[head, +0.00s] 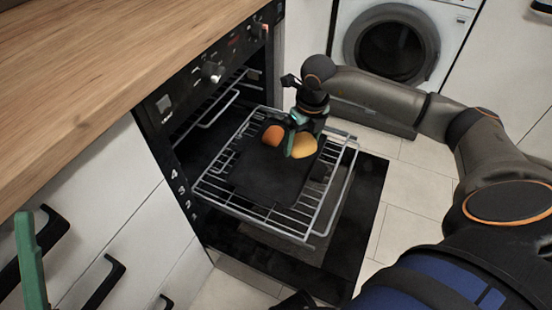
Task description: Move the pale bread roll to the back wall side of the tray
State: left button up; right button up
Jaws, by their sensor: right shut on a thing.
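The pale bread roll (306,147), yellowish, is at the far right part of the dark tray (262,178). A darker orange roll (273,135) lies just left of it on the tray. My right gripper (300,138) comes down from above and is shut on the pale roll, with one green finger between the two rolls. The other fingertip is partly hidden. I cannot tell whether the pale roll touches the tray. Of my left gripper (30,262), only a green finger shows at the lower left edge, away from the tray.
The tray rests on a wire rack (315,218) pulled out of the open oven, above its lowered door (371,200). The oven's control panel (205,82) and the wooden worktop (110,55) stand at left. A washing machine (391,45) is behind. Black drawer handles (104,284) jut out at lower left.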

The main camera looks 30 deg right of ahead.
jog(key=w+a+f+b, duration=0.3)
jog(key=w+a+f, duration=0.1)
jog(key=w+a, duration=0.25)
jog(key=b, duration=0.3)
send_over(253, 169)
jog(key=f, duration=0.5)
jog(key=shift+s+f, duration=0.3)
jog(key=shift+f, duration=0.1)
jog(key=shift+w+f+b, duration=0.1)
jog(key=shift+f+b, duration=0.45)
jog(key=shift+f, duration=1.05)
jog(key=shift+f, duration=0.1)
jog(key=o, duration=1)
